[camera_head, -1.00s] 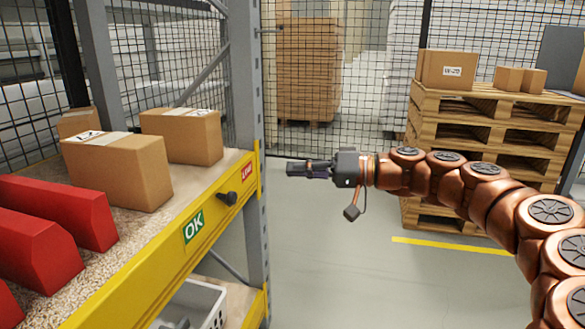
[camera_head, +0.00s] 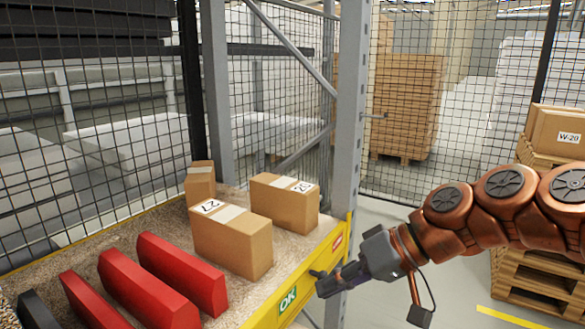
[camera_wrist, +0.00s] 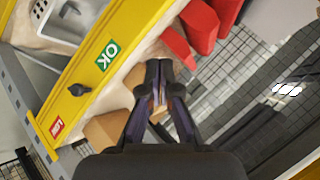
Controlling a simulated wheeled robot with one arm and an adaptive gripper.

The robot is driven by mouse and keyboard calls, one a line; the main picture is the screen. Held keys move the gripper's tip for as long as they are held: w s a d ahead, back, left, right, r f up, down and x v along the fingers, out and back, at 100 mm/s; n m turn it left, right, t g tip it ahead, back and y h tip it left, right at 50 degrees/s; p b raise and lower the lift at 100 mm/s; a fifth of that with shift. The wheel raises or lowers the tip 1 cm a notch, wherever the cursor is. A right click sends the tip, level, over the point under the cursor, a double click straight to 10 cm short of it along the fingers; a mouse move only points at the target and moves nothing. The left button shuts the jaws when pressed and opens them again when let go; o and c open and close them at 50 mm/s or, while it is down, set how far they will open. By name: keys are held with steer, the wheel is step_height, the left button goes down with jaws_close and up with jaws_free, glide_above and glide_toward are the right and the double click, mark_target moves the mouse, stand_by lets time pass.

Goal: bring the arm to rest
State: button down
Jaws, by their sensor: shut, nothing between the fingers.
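My copper arm reaches in from the right in the head view. My gripper (camera_head: 328,284) is shut and empty, in front of the shelf's yellow front beam (camera_head: 324,258), near the OK label. In the wrist view, my gripper (camera_wrist: 159,66) has its fingertips together, with the beam and shelf boxes behind it. I cannot tell whether the fingertips touch the beam.
The shelf holds a box marked 27 (camera_head: 231,241), a box marked 20 (camera_head: 284,203), a smaller box (camera_head: 200,183) and several red blocks (camera_head: 180,273). A grey rack post (camera_head: 347,130) stands behind my gripper. A wooden pallet stack (camera_head: 538,276) stands at right.

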steer(key=s+d+r+m+g+h+p, duration=0.1)
steer(key=s+d+h+p, duration=0.4)
steer(key=s+p, duration=0.5)
steer(key=s+d+r+m+g+h+p, duration=0.2)
steer(key=s+d+r+h+p, duration=0.3)
steer(key=s+p, duration=0.5)
steer(key=shift+s+d+m+p, duration=0.15)
steer(key=shift+d+m+p, duration=0.5)
steer(key=shift+d, duration=0.3)
steer(key=shift+r, duration=0.1)
